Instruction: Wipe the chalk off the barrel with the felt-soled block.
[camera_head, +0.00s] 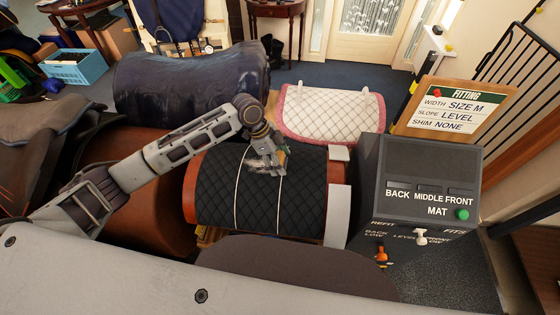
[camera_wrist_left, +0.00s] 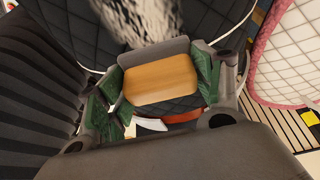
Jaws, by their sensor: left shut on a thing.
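The barrel (camera_head: 213,195) lies on its side in the middle of the head view, covered by a black quilted pad with two pale lines across it. My left gripper (camera_head: 268,162) is over the pad's upper middle. In the left wrist view the gripper's green-padded fingers are shut on the block (camera_wrist_left: 160,80), which has a tan wooden top. A whitish chalk patch (camera_wrist_left: 140,18) shows on the black quilting just beyond the block. My right gripper is not in view.
A grey console (camera_head: 415,180) with labels and a green button stands right of the barrel. A fitting board (camera_head: 457,108) stands behind it. A white quilted pad with pink edging (camera_head: 330,112) and a dark, shiny covered barrel (camera_head: 190,80) are behind. A brown barrel lies left, under my arm.

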